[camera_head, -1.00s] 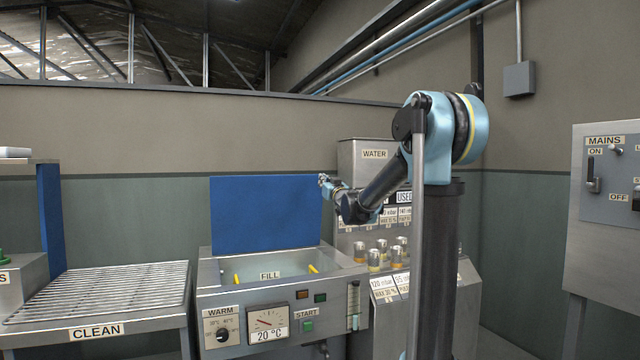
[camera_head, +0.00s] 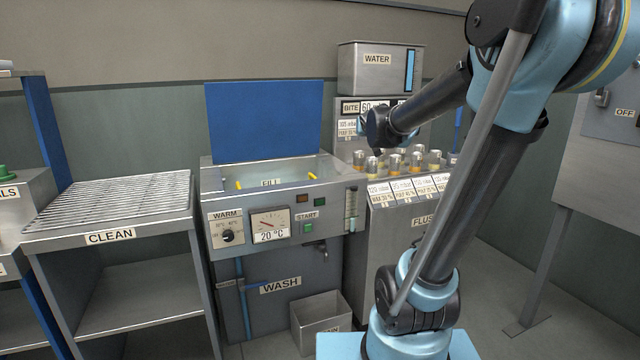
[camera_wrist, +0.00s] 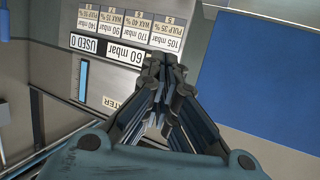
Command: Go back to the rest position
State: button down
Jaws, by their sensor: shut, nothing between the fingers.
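My gripper (camera_wrist: 163,68) is shut and empty in the wrist view, its fingertips together in front of the panel with the "60 mbar" label. In the head view my arm crosses the right half and its far end hangs near the rack of sample cups (camera_head: 395,160). The gripper itself is mostly hidden there behind my wrist links. The "WATER" tank (camera_head: 372,72) stands above the display panel (camera_head: 350,107); the panel (camera_wrist: 128,58) appears upside down in the wrist view.
The wash unit (camera_head: 270,225) has an open basin and a raised blue lid (camera_head: 265,122). The "CLEAN" rack (camera_head: 110,205) stands left of it, and a grey bin (camera_head: 320,322) sits below. The mains cabinet (camera_head: 600,165) is at the right. Open floor shows at lower right.

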jog(key=s+d+f+g, duration=0.1)
jog(key=s+f+g, duration=0.3)
jog(key=s+f, duration=0.5)
jog(key=s+d+f+g, duration=0.1)
jog(key=s+f+g, duration=0.3)
jog(key=s+f, duration=0.6)
jog(key=s+d+f+g, duration=0.1)
jog(key=s+f+g, duration=0.3)
jog(key=s+f, duration=0.5)
jog(key=s, duration=1)
jog(key=shift+s+f+g, duration=0.2)
jog(key=shift+s+g, duration=0.1)
jog(key=shift+g, duration=0.1)
jog(key=shift+w+f, duration=0.2)
jog(key=shift+w, duration=0.3)
jog(key=shift+n, duration=0.3)
